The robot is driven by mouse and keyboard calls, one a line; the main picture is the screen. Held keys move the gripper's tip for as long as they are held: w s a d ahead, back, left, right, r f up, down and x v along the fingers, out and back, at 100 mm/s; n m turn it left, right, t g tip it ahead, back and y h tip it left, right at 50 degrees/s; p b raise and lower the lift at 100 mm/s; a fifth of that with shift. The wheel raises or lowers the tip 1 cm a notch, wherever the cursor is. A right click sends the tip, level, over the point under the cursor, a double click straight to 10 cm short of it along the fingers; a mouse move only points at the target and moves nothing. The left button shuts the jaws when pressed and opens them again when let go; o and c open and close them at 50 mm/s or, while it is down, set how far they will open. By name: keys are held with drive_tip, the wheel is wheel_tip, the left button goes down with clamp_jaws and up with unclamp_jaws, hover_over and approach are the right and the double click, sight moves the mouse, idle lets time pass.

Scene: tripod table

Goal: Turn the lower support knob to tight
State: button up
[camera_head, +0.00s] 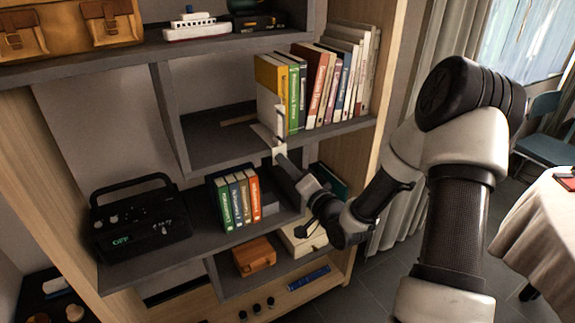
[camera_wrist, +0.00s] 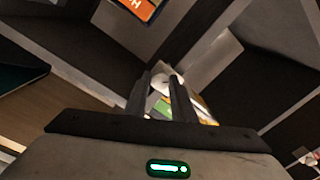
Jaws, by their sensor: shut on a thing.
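My gripper (camera_head: 280,157) reaches in from the right to the front edge of the middle shelf, below the upright books. Its fingers also show in the wrist view (camera_wrist: 163,80). They are shut on a small pale rounded piece (camera_wrist: 166,79), which I take to be the support knob. In the head view a pale bracket-like part (camera_head: 278,148) sits right at the fingertips, below a white upright panel (camera_head: 267,108) beside the books. The knob's marks and how far it is turned cannot be made out. The fingers hide part of it.
Upright books (camera_head: 293,95) stand just above my gripper. A lower row of books (camera_head: 238,200) and a black radio (camera_head: 140,222) are on the shelf below. An orange-brown box (camera_head: 254,256) sits lower down. A cloth-covered table (camera_head: 535,225) is at the right.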

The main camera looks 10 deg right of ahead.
drive_tip(key=shift+m+h+p, duration=0.3)
drive_tip(key=shift+m+p, duration=1)
drive_tip(key=shift+m, duration=2.8)
drive_tip(key=o, duration=1.1)
drive_tip(key=shift+c, duration=0.2)
drive_tip(key=p+v, duration=0.4)
drive_tip(key=v, duration=1.3)
drive_tip(key=shift+s, duration=0.25)
